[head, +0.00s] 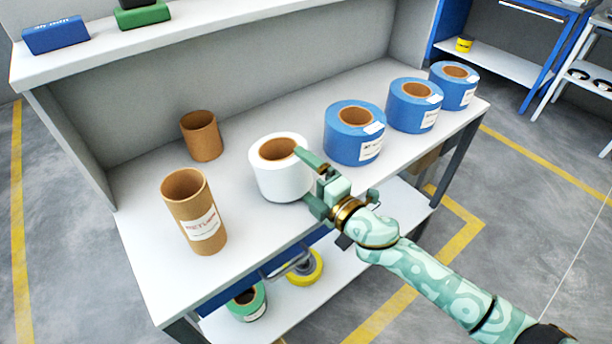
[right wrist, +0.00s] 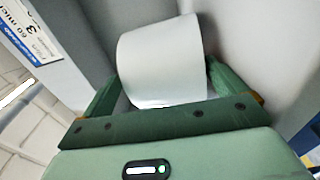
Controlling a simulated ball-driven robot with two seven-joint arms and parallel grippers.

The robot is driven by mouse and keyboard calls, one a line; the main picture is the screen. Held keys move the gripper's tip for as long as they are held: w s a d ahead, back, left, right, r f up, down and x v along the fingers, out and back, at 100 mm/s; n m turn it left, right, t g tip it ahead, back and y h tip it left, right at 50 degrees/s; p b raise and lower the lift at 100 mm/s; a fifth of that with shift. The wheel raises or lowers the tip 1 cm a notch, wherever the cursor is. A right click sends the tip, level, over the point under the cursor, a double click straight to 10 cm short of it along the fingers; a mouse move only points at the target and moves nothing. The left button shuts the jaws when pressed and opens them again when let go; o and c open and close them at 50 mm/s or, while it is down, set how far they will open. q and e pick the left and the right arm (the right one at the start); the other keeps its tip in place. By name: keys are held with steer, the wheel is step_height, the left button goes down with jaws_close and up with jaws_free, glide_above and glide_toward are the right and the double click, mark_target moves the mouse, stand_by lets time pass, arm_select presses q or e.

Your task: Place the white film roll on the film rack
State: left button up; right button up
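The white film roll (head: 283,180) stands upright on the workbench, its brown core facing up. My right gripper (head: 308,178) is at the roll's right side. One finger reaches by the top rim and the other is low at the near side. In the right wrist view the roll (right wrist: 162,62) sits between the two green fingers of my right gripper (right wrist: 165,85). The fingers are spread wide on either side of it. Whether they press on it is not clear, and their tips are partly hidden. My left gripper is out of view. I cannot make out a film rack.
Three blue rolls (head: 354,134) stand in a row to the right on the bench (head: 262,227). A labelled cardboard tube (head: 195,213) and a shorter brown core (head: 201,136) stand to the left. A raised shelf (head: 200,25) runs along the back. Tape rolls lie on the lower shelf (head: 290,305).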

steer(key=shift+f, duration=0.15)
steer(key=shift+r, duration=0.2)
steer(key=shift+r+p, duration=0.5)
steer(key=shift+r, duration=0.05)
steer(key=v, duration=1.2)
steer(key=shift+p, duration=0.4)
